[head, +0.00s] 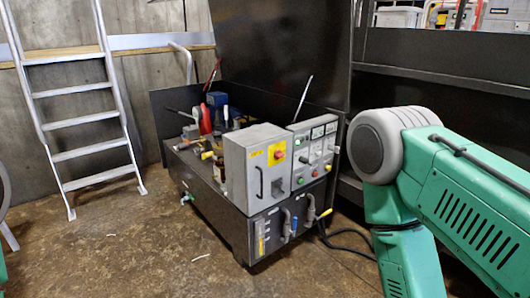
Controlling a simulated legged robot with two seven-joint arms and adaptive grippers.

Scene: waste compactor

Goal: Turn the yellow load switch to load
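A compact machine stands on the floor ahead in the head view, with a grey control box (255,170) and a panel of small meters and knobs (314,155) beside it. A yellow-tipped handle (325,213) sits low at the machine's front right, angled up to the right. A red button on a yellow plate (278,153) is on the grey box. I cannot read the labels, so I cannot tell which yellow part is the load switch or its setting. Neither gripper is in view; a green arm link of mine fills the right side.
A metal ladder (85,120) leans at the left against a concrete wall. Dark shelving (440,55) stands behind at the right. Bottles and tools clutter the machine's top. A black cable (345,244) lies on the floor at its right. The brown floor (150,240) in front is mostly clear.

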